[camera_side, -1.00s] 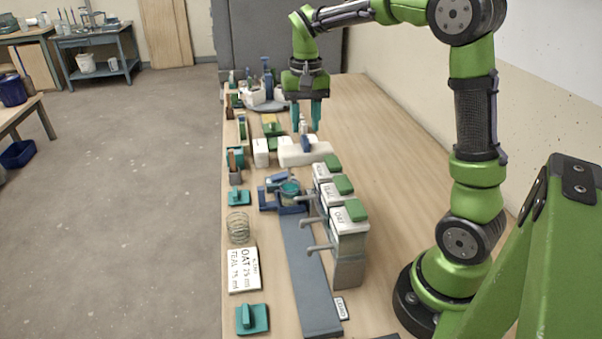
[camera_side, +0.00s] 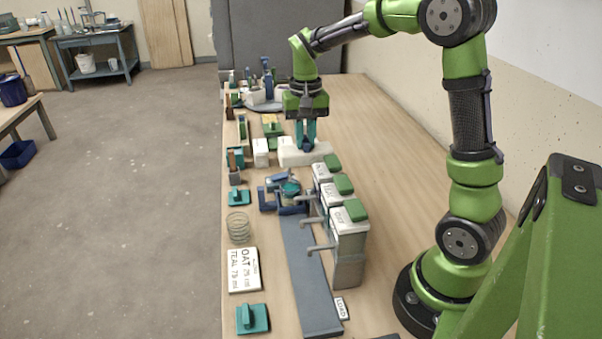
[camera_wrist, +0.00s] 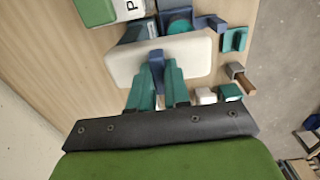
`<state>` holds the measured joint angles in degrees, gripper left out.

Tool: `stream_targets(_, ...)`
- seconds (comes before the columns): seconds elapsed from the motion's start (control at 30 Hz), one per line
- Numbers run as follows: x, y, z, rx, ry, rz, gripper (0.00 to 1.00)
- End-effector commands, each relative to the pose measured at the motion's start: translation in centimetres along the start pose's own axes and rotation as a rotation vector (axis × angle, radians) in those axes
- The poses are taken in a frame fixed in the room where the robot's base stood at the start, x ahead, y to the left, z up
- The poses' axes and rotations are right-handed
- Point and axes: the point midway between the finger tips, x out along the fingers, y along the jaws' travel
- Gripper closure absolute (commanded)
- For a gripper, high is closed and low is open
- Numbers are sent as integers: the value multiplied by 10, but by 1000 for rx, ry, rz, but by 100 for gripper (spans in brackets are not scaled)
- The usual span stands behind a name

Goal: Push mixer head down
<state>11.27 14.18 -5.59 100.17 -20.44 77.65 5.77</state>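The mixer head appears to be the white rounded block (camera_side: 290,157), with an upright blue handle on its top. In the wrist view the white block (camera_wrist: 124,67) lies across the middle and the blue handle (camera_wrist: 156,62) stands up from it. My gripper (camera_side: 306,146) is over the block, pointing down. Its two teal fingers (camera_wrist: 158,78) are drawn in against both sides of the blue handle. In the side view the fingers hide most of the handle. A round teal-filled bucket (camera_side: 290,188) stands in a blue holder in front of the block.
Several white dispensers with green lids (camera_side: 343,184) stand close in front, their spouts over a grey track (camera_side: 305,270). A sign card (camera_side: 243,270), a wire coil (camera_side: 238,226) and teal blocks line the left edge. The table's right side is clear beyond the dispensers.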

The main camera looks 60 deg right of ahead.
Motion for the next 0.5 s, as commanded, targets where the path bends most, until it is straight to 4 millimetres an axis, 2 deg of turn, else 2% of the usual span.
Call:
stream_targets(0.17, 1, 0, 0, -1, 0, 0, 100)
stream_targets(0.5, 24, 0, 0, -2, 0, 0, 100)
